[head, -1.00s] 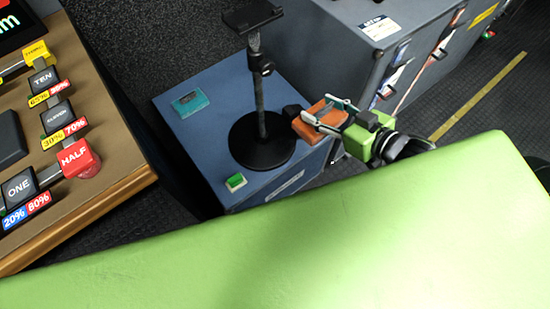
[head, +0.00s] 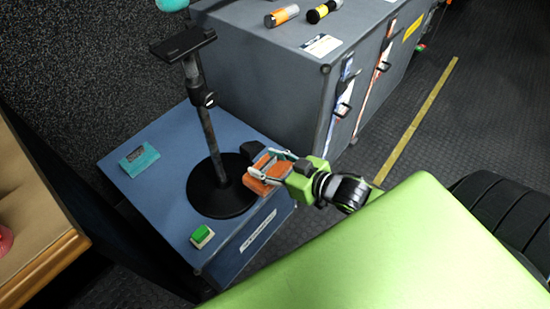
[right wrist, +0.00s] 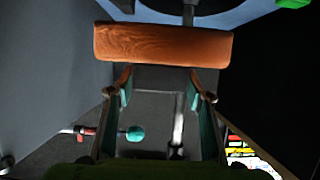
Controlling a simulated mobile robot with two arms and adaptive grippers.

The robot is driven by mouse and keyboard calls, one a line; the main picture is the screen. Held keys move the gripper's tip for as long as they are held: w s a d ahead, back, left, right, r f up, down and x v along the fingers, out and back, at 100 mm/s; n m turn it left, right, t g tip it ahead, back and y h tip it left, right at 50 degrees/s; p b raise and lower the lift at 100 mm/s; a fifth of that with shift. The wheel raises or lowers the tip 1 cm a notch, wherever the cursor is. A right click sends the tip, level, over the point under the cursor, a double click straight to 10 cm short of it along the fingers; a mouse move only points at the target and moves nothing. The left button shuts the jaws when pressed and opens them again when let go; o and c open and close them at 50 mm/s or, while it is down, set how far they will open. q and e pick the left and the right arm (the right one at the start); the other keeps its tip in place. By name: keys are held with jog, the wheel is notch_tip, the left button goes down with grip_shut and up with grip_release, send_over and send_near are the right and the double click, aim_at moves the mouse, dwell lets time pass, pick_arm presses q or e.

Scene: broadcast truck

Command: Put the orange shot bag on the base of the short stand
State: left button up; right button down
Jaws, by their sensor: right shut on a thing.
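The orange shot bag (head: 262,184) is held in my right gripper (head: 272,168), whose fingers are closed on it. The short stand (head: 206,120) is a dark upright pole with a flat top plate and a round black base (head: 205,198). In the head view the bag overlaps the right edge of that base; I cannot tell the gap between them. In the right wrist view the bag (right wrist: 160,45) lies across the fingertips, with part of the dark base (right wrist: 190,14) beyond it. My left gripper is not in view.
The stand is on a blue case (head: 160,188), with a teal box (head: 139,159) and a green-topped block (head: 202,236) on it. A larger grey case (head: 270,70) behind carries small cylinders (head: 282,16). A wooden-edged console (head: 35,220) is at left.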

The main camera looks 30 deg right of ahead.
jog(key=w+a, duration=0.1)
jog(key=a+f, duration=0.1)
jog(key=w+a+f+b, duration=0.1)
jog(key=a, duration=0.1)
jog(key=shift+w, duration=0.3)
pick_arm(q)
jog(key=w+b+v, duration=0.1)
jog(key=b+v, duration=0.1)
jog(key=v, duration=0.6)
pick_arm(e)
jog(key=a+f, duration=0.1)
jog(key=f, duration=0.1)
jog(key=w+a+f+b, duration=0.1)
jog(key=f, duration=0.2)
jog(key=w+a+f, duration=0.1)
jog(key=a+f, duration=0.1)
jog(key=shift+w+f, duration=0.1)
jog(key=shift+f, duration=0.15)
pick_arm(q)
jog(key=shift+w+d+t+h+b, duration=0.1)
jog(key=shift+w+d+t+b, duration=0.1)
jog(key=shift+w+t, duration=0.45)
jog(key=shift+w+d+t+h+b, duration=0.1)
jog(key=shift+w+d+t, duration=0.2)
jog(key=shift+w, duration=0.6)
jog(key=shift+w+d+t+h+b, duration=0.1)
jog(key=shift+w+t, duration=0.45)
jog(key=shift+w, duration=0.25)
pick_arm(e)
jog(key=shift+f, duration=0.4)
